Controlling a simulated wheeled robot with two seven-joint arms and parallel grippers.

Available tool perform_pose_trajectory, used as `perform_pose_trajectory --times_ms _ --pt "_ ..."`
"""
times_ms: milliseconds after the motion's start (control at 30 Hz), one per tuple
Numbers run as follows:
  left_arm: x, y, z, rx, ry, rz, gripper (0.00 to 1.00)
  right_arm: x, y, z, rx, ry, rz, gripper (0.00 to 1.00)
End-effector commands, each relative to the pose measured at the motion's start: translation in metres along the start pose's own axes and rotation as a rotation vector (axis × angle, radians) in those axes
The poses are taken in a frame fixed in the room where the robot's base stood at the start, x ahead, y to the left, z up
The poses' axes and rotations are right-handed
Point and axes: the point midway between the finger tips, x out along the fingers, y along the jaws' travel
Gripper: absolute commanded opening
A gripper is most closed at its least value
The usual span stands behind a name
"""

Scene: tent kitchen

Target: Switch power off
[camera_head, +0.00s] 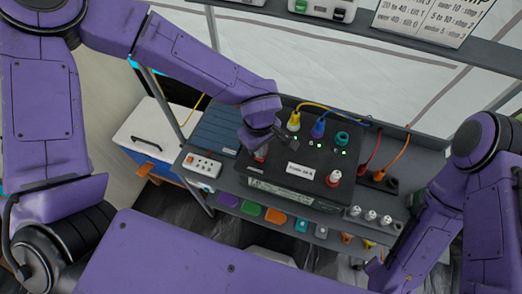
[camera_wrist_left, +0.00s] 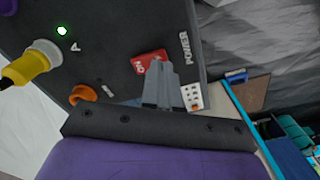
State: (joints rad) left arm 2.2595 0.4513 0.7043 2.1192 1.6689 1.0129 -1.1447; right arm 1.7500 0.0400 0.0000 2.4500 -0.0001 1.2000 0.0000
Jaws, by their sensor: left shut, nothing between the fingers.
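A black power box (camera_head: 290,185) stands on the grey shelf bench. Its red power switch (camera_head: 260,153) is at the box's left side, partly behind my left gripper (camera_head: 264,138). In the left wrist view the red switch (camera_wrist_left: 147,62) carries white "ON" lettering, seen upside down, beside a "POWER" label (camera_wrist_left: 186,48). My left gripper (camera_wrist_left: 163,75) is shut and empty, its fingertips over the edge of the switch. I cannot tell whether they touch it. Green lights glow on the box (camera_wrist_left: 62,31). My right gripper is out of view; only its arm shows at the right.
Yellow (camera_head: 294,120) and blue (camera_head: 319,128) plugs with cables stand at the box's back. A white socket strip (camera_head: 202,165) lies to the left. A shelf (camera_head: 400,45) crosses above; coloured items sit below.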

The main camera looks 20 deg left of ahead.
Motion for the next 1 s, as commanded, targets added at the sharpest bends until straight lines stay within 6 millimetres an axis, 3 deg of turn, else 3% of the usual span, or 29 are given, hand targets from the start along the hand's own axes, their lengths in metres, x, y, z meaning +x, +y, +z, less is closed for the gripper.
perform_pose_trajectory --times_ms 1000 --pt "0.006 0.0 0.0 0.0 0.0 0.0 0.0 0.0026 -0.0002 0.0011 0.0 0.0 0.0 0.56"
